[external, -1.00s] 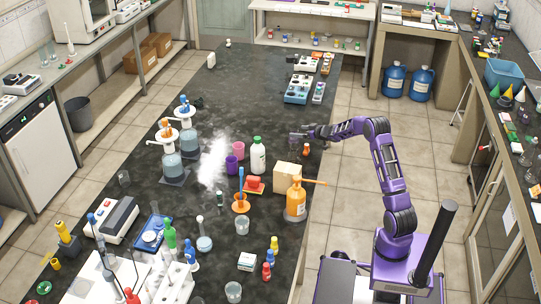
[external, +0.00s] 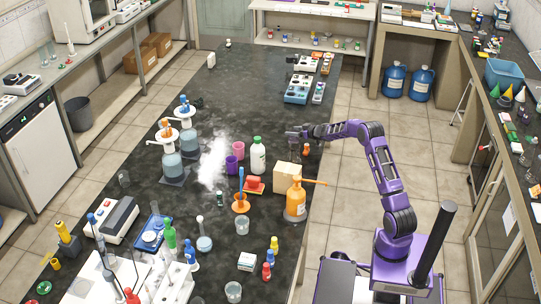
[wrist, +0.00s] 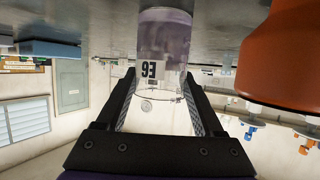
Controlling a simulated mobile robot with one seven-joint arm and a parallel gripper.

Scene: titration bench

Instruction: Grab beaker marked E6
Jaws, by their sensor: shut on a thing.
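The beaker marked E6 (wrist: 168,40) is clear glass with a white label, which appears upside down in the tilted wrist view. It sits between the two dark fingers of my gripper (wrist: 160,78), which is shut on it. In the external view my gripper (external: 297,137) is low over the right side of the black bench, beyond the beige block. The beaker is too small and hidden there to make out.
A small orange bottle (external: 306,149) stands close beside my gripper; a large orange shape (wrist: 285,55) fills the right of the wrist view. A white bottle with green cap (external: 257,158), a beige block (external: 287,177) and an orange dispenser (external: 296,200) stand nearby.

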